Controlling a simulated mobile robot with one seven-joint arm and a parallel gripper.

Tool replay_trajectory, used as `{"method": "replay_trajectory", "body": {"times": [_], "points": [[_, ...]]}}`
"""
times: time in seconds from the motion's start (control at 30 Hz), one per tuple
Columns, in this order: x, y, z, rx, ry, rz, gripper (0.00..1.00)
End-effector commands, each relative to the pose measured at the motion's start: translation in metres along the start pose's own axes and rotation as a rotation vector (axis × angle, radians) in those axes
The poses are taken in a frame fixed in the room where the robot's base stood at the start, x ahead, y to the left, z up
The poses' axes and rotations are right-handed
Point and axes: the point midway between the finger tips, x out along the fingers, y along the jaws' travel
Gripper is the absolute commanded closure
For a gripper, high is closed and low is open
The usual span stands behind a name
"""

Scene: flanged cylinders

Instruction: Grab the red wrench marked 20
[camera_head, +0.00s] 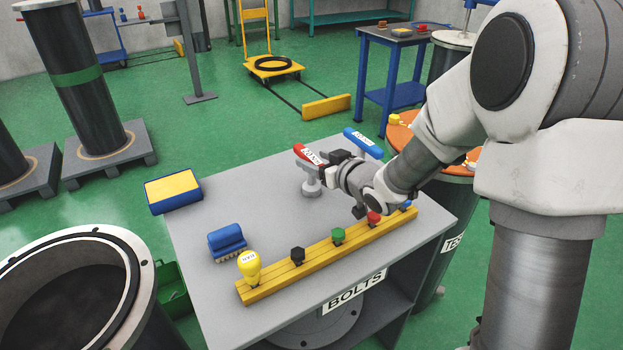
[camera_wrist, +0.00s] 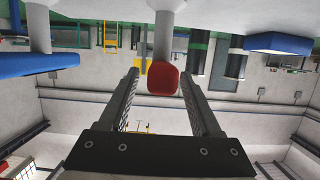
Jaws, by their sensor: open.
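The red wrench (camera_head: 304,152) with a white label rests on a grey stand near the table's far edge. Its label is too small to read surely. My gripper (camera_head: 331,165) is beside it, at its right end. In the wrist view the red wrench (camera_wrist: 163,80) shows end-on between the two fingers of my gripper (camera_wrist: 161,74). The fingers are open, with gaps on both sides of the red end. A blue wrench (camera_head: 362,141) with a white label lies behind and to the right, and also shows in the wrist view (camera_wrist: 35,64).
On the grey table (camera_head: 210,300), a yellow rack (camera_head: 318,257) holds several coloured knobs along the front. A blue brush (camera_head: 227,242) and a blue-yellow box (camera_head: 173,190) are at the left. The table's left middle is clear.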

Motion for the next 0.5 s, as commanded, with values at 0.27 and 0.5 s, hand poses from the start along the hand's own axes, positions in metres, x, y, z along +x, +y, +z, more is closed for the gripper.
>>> {"method": "replay_trajectory", "body": {"times": [0.27, 0.5], "points": [[0.022, 0.000, 0.000, 0.000, 0.000, 0.000, 0.35], [0.022, 0.000, 0.000, 0.000, 0.000, 0.001, 0.49]]}}
